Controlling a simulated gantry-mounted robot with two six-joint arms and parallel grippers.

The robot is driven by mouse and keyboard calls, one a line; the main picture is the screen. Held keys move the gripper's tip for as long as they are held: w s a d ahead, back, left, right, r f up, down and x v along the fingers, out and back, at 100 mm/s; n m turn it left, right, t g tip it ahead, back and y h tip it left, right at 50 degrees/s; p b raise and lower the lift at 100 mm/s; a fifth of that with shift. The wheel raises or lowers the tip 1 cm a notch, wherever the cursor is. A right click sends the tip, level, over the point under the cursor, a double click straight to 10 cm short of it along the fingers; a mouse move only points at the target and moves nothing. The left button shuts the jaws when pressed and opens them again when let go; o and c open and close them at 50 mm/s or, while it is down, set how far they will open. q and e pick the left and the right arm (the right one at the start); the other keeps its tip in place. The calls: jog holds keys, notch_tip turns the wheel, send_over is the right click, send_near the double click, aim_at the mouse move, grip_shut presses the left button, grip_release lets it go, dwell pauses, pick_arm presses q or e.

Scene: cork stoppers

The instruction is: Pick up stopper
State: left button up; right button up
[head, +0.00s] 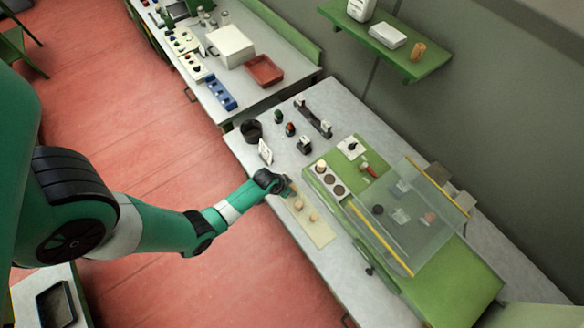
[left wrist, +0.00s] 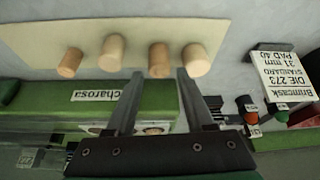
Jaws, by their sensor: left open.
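Several tan cork stoppers stand on a cream sheet (head: 320,236); two show clearly in the head view, one near the gripper (head: 299,205) and one further along (head: 313,217). In the left wrist view the stoppers form a row, and one stopper (left wrist: 159,60) appears between and just beyond my open fingertips. Another stopper (left wrist: 195,62) is close by the right-hand finger. My left gripper (left wrist: 160,74) is open and empty, and in the head view it hovers at the sheet's upper end (head: 284,187). Contact cannot be told. My right gripper is not in view.
A pale block with round dark wells (head: 338,191) stands beside the sheet, with a green board behind. A clear panel with yellow edges (head: 412,218) rises to the right. A dark cup (head: 251,131) and white card (head: 265,151) stand up-left of the gripper.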

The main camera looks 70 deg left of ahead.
pick_arm(q)
jog(key=b+x, duration=0.2)
jog(key=x, duration=0.2)
jog(key=shift+f+b, duration=0.15)
jog(key=shift+b, duration=0.25)
grip_shut()
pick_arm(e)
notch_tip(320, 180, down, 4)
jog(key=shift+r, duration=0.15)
pick_arm(q)
jog(key=shift+r, duration=0.25)
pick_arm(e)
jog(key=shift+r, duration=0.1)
pick_arm(q)
notch_tip(320, 180, up, 4)
jog(key=p, duration=0.4)
jog(key=shift+s+d+r+p, duration=0.1)
jog(key=shift+s+r+p, duration=0.1)
jog(key=shift+p, duration=0.15)
jog(key=s+d+r+p, duration=0.6)
jog(key=s+r+p, duration=0.1)
jog(key=s, duration=0.5)
jog(key=shift+r+p, duration=0.35)
jog(key=shift+r, duration=0.4)
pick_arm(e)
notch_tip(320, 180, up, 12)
